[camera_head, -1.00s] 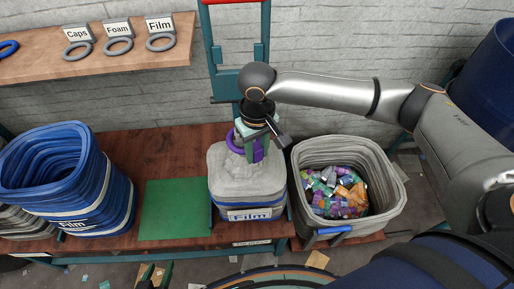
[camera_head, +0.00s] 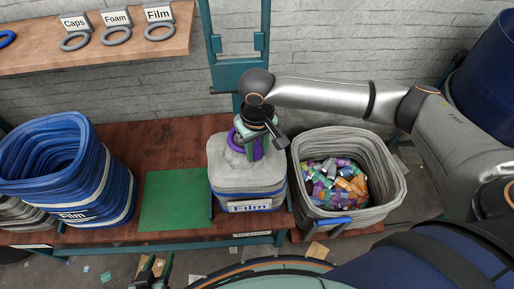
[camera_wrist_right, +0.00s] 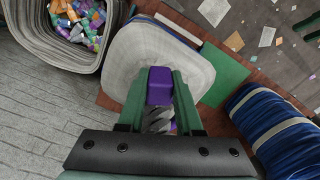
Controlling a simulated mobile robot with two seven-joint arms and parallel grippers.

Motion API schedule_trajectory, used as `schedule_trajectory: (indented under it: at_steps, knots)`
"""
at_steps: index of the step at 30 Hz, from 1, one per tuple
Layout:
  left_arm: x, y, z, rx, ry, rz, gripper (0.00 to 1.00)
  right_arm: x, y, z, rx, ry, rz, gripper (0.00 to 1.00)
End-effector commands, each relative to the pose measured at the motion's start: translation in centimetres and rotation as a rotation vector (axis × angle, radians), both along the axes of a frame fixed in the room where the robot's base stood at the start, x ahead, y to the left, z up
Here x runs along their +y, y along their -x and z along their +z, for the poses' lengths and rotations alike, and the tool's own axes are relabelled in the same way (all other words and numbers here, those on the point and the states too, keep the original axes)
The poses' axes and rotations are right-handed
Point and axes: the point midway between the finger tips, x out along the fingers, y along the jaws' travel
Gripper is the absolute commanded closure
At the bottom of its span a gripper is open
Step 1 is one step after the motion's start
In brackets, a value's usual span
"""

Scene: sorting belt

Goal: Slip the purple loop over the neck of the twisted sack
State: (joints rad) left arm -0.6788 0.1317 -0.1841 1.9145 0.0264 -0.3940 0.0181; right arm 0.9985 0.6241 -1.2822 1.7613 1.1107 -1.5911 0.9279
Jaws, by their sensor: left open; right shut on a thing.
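The grey twisted sack (camera_head: 222,172) stands on the bench with a "Film" label on its front. The right wrist view shows its pale top (camera_wrist_right: 120,50) and a piece of its twisted grey neck (camera_wrist_right: 160,118) between my fingers. My right gripper (camera_head: 255,148) points down over the sack's top and is shut on the purple loop (camera_head: 234,141); a purple block of it (camera_wrist_right: 160,82) sits between the fingertips. The ring shows at the gripper's left, low by the sack top. Whether it fully encircles the neck is hidden. My left gripper (camera_head: 156,268) is open and empty at the bottom edge.
A green mat (camera_head: 172,200) lies left of the sack, with a blue "Film" bin (camera_head: 120,195) beyond it. A grey bin (camera_head: 385,190) of colourful pieces stands at the right. A shelf (camera_head: 95,55) holds grey rings and label cards. A teal upright frame (camera_head: 238,70) rises behind the sack.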

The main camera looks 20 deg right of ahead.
Motion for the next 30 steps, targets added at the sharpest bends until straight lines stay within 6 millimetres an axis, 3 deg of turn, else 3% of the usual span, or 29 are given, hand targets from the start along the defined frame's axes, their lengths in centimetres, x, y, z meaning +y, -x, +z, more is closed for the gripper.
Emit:
schedule_trajectory:
  at_steps: [2,9,19,23,30]
  knots:
    - [0.0,0.0,0.0,0.0,0.0,0.0,0.5,0.0,0.0,0.0,0.0,0.0,0.0,0.59]
    - [0.0,0.0,0.0,0.0,0.0,0.0,0.5,0.0,0.0,0.0,0.0,0.0,0.0,0.32]
    - [0.0,0.0,0.1,0.0,0.0,0.0,0.5,0.0,0.0,0.4,-0.001,0.0,0.0,0.31]
    - [0.0,0.0,0.3,0.0,0.0,0.0,0.5,0.0,-0.1,2.1,-0.004,-0.002,0.001,0.31]
    - [0.0,0.0,1.0,0.0,0.0,0.0,0.5,0.1,-0.1,7.4,-0.004,-0.002,0.001,0.31]
